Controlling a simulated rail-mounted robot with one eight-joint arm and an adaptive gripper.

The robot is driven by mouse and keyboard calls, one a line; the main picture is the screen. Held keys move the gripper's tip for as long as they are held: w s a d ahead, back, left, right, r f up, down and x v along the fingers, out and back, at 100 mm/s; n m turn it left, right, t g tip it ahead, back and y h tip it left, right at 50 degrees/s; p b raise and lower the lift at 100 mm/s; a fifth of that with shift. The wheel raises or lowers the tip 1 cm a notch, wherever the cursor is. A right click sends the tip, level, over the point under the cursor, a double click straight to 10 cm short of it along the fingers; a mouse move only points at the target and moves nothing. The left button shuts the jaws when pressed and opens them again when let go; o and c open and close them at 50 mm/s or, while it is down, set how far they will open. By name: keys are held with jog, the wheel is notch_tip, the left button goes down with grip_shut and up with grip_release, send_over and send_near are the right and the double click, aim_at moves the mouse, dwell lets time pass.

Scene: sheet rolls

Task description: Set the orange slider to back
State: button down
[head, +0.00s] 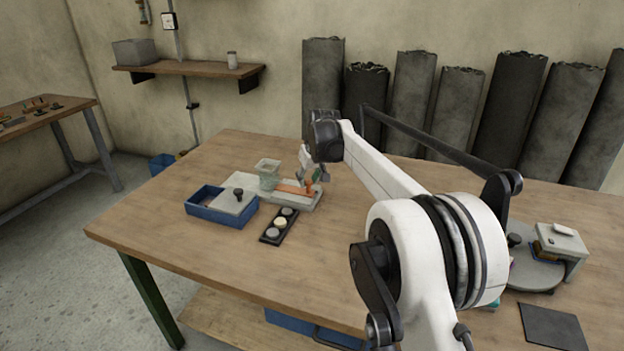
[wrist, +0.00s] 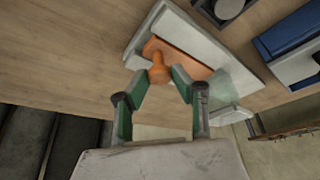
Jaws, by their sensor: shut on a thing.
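The orange slider (wrist: 158,68) is a knob standing on an orange strip (wrist: 185,58) set in a pale grey base plate (wrist: 134,63). In the head view the orange slider (head: 309,187) is at the right end of the strip, partly hidden by my gripper. My gripper (wrist: 160,76) is shut on the orange knob, with a green finger on each side of it. In the head view my gripper (head: 314,177) reaches down to the plate from above.
A blue tray (head: 205,213) with a grey lid and black knob lies left of the plate. A black strip with several round buttons (head: 280,223) lies in front. Grey sheet rolls (head: 414,90) lean on the wall behind. The wooden table (head: 180,255) is clear at front left.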

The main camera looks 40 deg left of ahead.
jog(key=c, duration=1.7)
grip_release()
jog(key=shift+w+d, duration=0.15)
jog(key=shift+d, duration=0.1)
jog(key=shift+c, duration=0.2)
jog(key=v, duration=1.2)
jog(key=shift+a, duration=0.15)
